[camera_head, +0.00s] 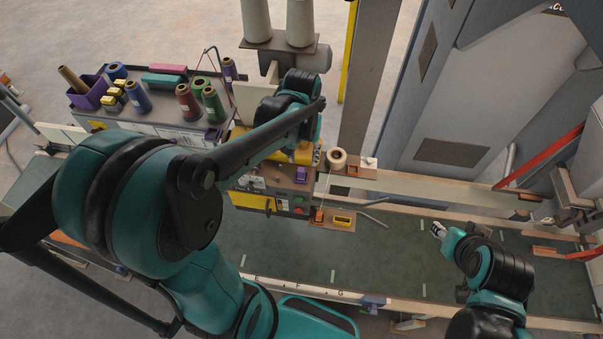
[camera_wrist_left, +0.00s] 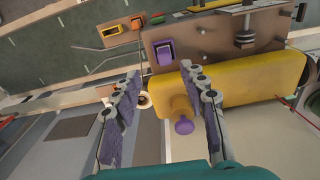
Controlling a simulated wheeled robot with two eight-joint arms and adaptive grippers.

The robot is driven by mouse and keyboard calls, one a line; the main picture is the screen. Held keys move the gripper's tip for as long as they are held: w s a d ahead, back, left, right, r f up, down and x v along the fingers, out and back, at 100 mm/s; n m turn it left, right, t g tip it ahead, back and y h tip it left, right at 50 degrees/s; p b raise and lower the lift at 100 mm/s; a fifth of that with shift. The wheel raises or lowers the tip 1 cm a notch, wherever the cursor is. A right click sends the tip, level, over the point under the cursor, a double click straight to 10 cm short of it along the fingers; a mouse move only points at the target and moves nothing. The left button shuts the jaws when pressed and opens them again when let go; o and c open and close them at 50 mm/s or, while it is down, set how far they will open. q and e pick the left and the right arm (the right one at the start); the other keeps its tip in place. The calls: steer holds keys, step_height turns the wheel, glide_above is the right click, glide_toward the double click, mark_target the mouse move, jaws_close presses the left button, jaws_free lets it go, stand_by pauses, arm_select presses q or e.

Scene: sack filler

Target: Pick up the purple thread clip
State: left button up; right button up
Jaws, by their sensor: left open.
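A purple round-ended knob (camera_wrist_left: 183,126) on a yellow stem stands nearer, between my left fingers. I cannot tell for sure which is the thread clip. My left gripper (camera_wrist_left: 161,76) is open and empty, its grey-purple fingers apart on either side of the knob. My arm hides this gripper's fingers in the head view. My right gripper (camera_head: 438,230) is small over the green belt, far from both.
The yellow machine body (camera_wrist_left: 235,85) lies close to the left fingers. An orange piece (camera_head: 319,215) and a yellow piece (camera_head: 342,220) sit by the green belt (camera_head: 390,245). Thread spools (camera_head: 214,105) stand on a cart at left. The belt is mostly clear.

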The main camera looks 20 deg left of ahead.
mark_target(301, 170)
arm_select(q)
steer(key=shift+w+a+f, duration=0.2)
steer(key=shift+w+f, duration=0.05)
steer(key=shift+f, duration=0.45)
steer(key=f, duration=0.7)
steer(key=shift+w+a+f+p, duration=0.15)
steer(key=shift+a+f+p, duration=0.05)
steer(key=shift+a+p, duration=0.1)
steer(key=shift+d, duration=0.1)
jaws_close()
